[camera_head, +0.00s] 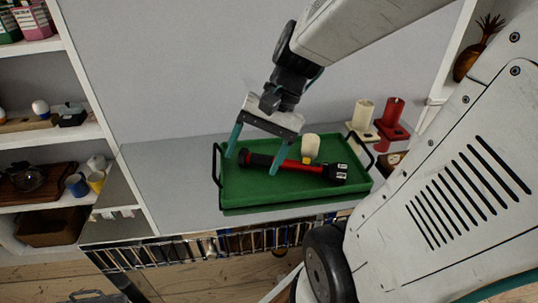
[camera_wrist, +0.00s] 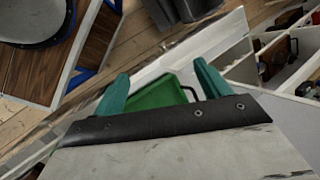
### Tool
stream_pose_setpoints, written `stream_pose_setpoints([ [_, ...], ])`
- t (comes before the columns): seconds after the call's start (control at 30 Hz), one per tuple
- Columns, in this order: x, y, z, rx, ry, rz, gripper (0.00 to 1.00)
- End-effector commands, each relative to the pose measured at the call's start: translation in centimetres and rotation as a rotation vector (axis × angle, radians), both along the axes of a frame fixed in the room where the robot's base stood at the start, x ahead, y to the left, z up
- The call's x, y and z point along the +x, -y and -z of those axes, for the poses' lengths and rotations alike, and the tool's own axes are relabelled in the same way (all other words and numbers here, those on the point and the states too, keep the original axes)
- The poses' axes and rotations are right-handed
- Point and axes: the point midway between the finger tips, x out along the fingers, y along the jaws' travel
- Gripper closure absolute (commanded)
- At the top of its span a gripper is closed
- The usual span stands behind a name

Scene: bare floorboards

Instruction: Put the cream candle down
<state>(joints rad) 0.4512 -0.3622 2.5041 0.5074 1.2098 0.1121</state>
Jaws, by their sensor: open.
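A cream candle (camera_head: 362,111) stands upright on a cream base behind the right end of the green tray (camera_head: 232,203). A second short cream cylinder (camera_head: 311,145) is in the tray, behind a red and black flashlight (camera_head: 283,163); I cannot tell if it is a candle. My gripper (camera_head: 257,148) is open over the left part of the tray, its teal fingers spread in front of the flashlight's black end. No candle shows between the fingers. In the wrist view, my gripper (camera_wrist: 161,84) is open with part of the green tray (camera_wrist: 160,94) beyond.
A red candle (camera_head: 392,111) on a red base stands right of the cream one. A small yellow thing (camera_head: 306,161) is by the cream cylinder. The grey surface (camera_head: 178,190) left of the tray is clear. Shelves (camera_head: 40,130) with cups and boxes stand at the left.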

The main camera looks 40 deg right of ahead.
Motion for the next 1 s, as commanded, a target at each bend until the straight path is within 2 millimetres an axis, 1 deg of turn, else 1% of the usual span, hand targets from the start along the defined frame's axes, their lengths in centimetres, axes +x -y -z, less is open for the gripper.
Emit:
stream_pose_setpoints([
  [0.03,-1.4,-1.3,-0.8,-0.085,0.038,-0.136,0.25],
  [0.1,-3.2,-2.1,-1.6,-0.199,0.081,-0.306,0.25],
  [0.2,-5.2,-2.5,-2.5,-0.341,0.142,-0.504,0.25],
  [0.33,-6.6,-2.3,-3.5,-0.472,0.203,-0.670,0.25],
  [0.5,-7.3,-2.0,-4.0,-0.542,0.234,-0.751,0.25],
  [1.0,-7.3,-2.0,-4.0,-0.543,0.234,-0.752,0.25],
])
